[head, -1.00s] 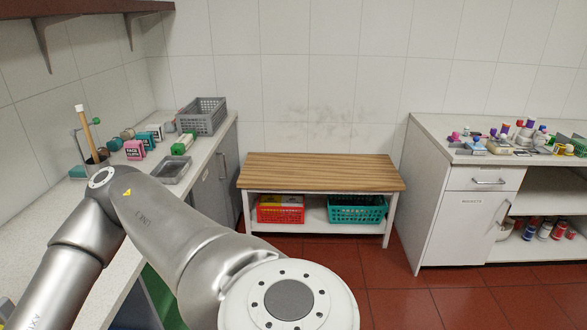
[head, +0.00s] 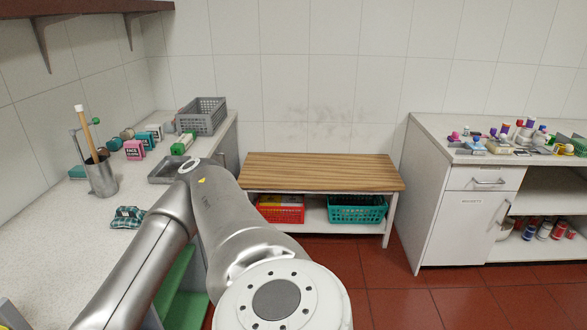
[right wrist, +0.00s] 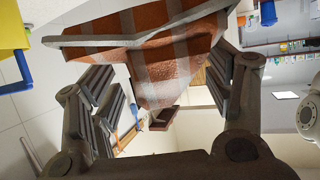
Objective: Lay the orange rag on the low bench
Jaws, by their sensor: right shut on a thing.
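The orange rag (right wrist: 172,55), with paler stripes, shows in the right wrist view. My right gripper (right wrist: 168,82) is shut on it, and the rag bunches between the fingers and spreads toward the top of that view. The low bench (head: 320,172) has a wooden slatted top and stands against the tiled wall in the head view. Its top is bare. Neither gripper shows in the head view, where only links of my arm cross the lower middle.
A red basket (head: 281,209) and a teal basket (head: 357,209) sit on the bench's lower shelf. The left counter (head: 60,230) holds a plaid cloth (head: 128,217), a metal holder (head: 101,178), a tray and a grey crate (head: 202,116). A white cabinet (head: 486,222) stands at right.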

